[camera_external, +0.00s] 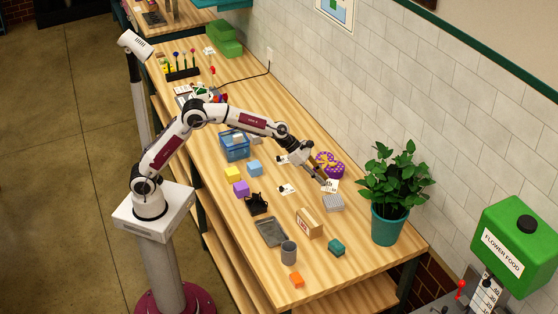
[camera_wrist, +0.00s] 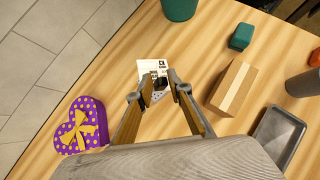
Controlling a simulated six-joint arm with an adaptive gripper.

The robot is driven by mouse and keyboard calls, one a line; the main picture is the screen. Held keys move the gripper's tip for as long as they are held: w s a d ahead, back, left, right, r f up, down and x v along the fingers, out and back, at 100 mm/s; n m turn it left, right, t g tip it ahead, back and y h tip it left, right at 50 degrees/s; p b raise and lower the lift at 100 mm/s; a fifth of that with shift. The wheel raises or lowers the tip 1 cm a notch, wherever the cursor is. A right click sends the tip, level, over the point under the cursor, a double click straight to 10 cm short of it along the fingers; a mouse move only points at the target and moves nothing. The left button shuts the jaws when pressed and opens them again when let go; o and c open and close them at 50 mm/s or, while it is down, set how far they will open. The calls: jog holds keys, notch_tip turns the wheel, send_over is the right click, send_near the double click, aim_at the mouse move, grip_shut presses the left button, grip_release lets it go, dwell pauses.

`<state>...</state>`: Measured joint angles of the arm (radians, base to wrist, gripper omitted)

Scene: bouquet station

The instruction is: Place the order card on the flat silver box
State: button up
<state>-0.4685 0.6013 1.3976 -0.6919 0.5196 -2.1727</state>
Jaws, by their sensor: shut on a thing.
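The order card (camera_external: 331,185) is a small white card with black print. It also shows in the wrist view (camera_wrist: 151,67), beyond my fingertips, with a dark piece on it between them. My gripper (camera_external: 321,179) is shut on the card, and its fingertips show in the wrist view (camera_wrist: 160,86). The flat silver box (camera_external: 333,204) is light grey and lies just in front of the card in the external view. In the wrist view only a speckled grey part shows between the fingers. I cannot tell whether card and box touch.
A purple heart-shaped box (camera_external: 330,164) with a yellow bow lies close behind my gripper. A potted plant (camera_external: 392,185) stands to the right. A brown box (camera_external: 309,222), a grey tray (camera_external: 271,232) and a teal block (camera_external: 336,247) lie in front.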

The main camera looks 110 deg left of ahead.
grip_shut()
jog(key=shift+w+d+r+n, duration=0.3)
jog(key=shift+w+d+n, duration=0.1)
jog(key=shift+w+d, duration=0.1)
jog(key=shift+w+a+r+n+y, duration=0.2)
jog(key=shift+a+r+n+y, duration=0.15)
jog(key=shift+n, duration=0.45)
jog(key=shift+w+a+r+n+y, duration=0.15)
jog(key=shift+a+n+y, duration=0.2)
jog(key=shift+n, duration=0.2)
jog(key=shift+w+a+r+n+y, duration=0.1)
jog(key=shift+a+r+n+y, duration=0.1)
jog(key=shift+a+n, duration=0.25)
jog(key=shift+d, duration=0.1)
jog(key=shift+f, duration=0.1)
jog(key=shift+f, duration=2.85)
jog(key=shift+f, duration=0.1)
